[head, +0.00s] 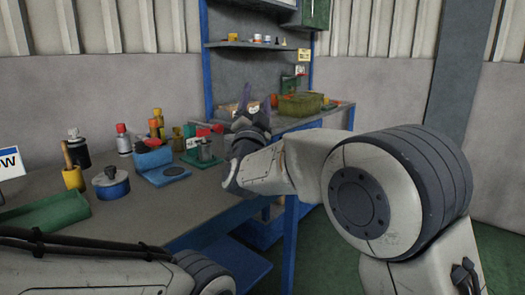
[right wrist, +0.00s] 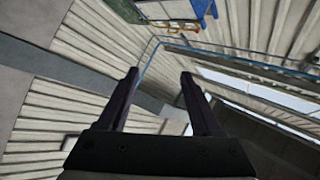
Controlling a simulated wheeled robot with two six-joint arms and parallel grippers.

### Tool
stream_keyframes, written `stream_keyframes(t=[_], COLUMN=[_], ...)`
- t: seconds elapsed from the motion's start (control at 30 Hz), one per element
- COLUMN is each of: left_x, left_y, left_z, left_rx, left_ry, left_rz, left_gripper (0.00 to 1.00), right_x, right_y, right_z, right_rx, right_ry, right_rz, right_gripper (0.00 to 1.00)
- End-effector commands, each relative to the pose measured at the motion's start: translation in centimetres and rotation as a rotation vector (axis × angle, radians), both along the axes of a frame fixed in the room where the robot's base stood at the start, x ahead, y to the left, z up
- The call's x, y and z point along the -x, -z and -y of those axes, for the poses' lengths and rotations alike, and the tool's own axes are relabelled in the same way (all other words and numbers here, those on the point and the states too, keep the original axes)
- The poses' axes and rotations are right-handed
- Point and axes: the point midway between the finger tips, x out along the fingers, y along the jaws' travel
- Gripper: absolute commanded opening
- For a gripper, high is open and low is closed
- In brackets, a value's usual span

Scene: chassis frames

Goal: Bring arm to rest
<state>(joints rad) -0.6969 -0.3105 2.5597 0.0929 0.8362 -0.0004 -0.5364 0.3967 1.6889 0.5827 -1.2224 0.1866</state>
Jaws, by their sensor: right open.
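My right arm (head: 300,160) reaches in from the right, its forearm ending in front of the workbench's back part. My right gripper (head: 256,100) points upward there, with its dark fingers above the bench top. In the right wrist view its two fingers (right wrist: 158,76) stand apart with nothing between them, facing the wall and roof panels. Part of my left arm (head: 90,272) lies low along the bottom left of the head view. Its gripper is not seen.
The grey workbench (head: 120,218) holds a green tray (head: 45,213), a blue tin (head: 111,184), a yellow cup (head: 73,178) and several bottles. Behind my right gripper are a blue-framed shelf unit (head: 209,70) and a green-yellow crate (head: 300,105). Green floor (head: 500,250) is clear at right.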

Motion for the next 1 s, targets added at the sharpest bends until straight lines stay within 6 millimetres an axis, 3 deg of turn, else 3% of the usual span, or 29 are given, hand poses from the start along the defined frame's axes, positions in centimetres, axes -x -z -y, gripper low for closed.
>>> stream_keyframes(t=[0.17, 0.27, 0.37, 0.47, 0.6, 0.7, 0.8, 1.0], left_x=[0.0, 0.0, 0.0, 0.0, 0.0, 0.0, 0.0, 0.0], left_y=[0.0, 0.0, 0.0, 0.0, 0.0, 0.0, 0.0, 0.0], left_z=[0.0, 0.0, 0.0, 0.0, 0.0, 0.0, 0.0, 0.0], left_rx=[-0.001, -0.001, -0.001, -0.001, -0.001, -0.001, -0.001, -0.001], left_ry=[0.0, 0.0, 0.0, 0.0, 0.0, 0.0, 0.0, 0.0], left_rz=[-0.001, -0.001, -0.001, -0.001, -0.001, -0.001, -0.001, -0.001], left_gripper=[0.5, 0.5, 0.5, 0.5, 0.5, 0.5, 0.5, 0.5], right_x=[-1.2, -1.6, -1.3, 0.2, 5.0, 9.6, 13.7, 19.9], right_y=[3.8, 7.1, 11.4, 17.0, 25.5, 30.5, 33.8, 37.5], right_z=[1.2, 2.2, 3.8, 6.1, 10.1, 12.7, 14.5, 17.0], right_rx=[0.115, 0.197, 0.29, 0.394, 0.53, 0.602, 0.646, 0.69], right_ry=[-0.036, -0.063, -0.093, -0.13, -0.195, -0.242, -0.283, -0.337], right_rz=[-0.162, -0.291, -0.449, -0.65, -0.975, -1.184, -1.343, -1.559], right_gripper=[0.66, 0.66, 0.66, 0.66, 0.66, 0.66, 0.66, 0.66])
